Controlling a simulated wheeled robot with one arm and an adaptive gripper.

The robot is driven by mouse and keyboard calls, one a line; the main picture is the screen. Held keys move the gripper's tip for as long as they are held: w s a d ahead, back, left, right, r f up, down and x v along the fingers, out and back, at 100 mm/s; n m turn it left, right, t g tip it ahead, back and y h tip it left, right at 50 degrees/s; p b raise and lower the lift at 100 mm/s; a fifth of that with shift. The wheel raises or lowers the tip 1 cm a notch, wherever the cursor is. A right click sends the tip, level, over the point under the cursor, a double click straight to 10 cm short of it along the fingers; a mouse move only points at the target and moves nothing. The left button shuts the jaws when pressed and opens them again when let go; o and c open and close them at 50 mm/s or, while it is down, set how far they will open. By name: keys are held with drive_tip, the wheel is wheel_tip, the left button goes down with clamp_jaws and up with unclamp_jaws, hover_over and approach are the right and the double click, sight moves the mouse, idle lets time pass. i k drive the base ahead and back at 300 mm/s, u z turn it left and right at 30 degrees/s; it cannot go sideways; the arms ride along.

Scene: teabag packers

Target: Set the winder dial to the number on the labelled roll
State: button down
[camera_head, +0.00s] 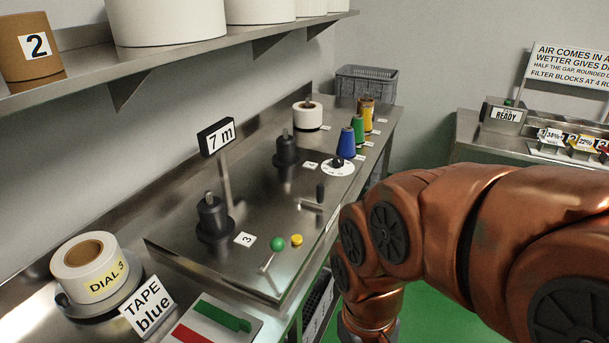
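The labelled roll (75,283) is a white roll with a brown core, lying on a round metal holder at the lower left. Its yellow label reads "DIAL 3". The winder dial (338,168) is a small white disc with a black knob, on the steel winder bench in the middle. Its marks and the knob's setting are too small to read. My copper-coloured arm reaches in from the right, beside the bench, and bends down out of the bottom of the picture. My gripper is not in view.
A "TAPE blue" card (148,306) leans near the roll. A shelf (130,65) overhangs the left. A second bench stands right.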

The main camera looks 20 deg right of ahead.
sight(337, 162)
drive_tip(key=u, duration=2.25)
drive_tip(key=k, duration=0.85)
drive_tip(key=z, duration=0.8)
drive_tip(key=i, duration=0.5)
drive_tip(key=z, duration=1.1)
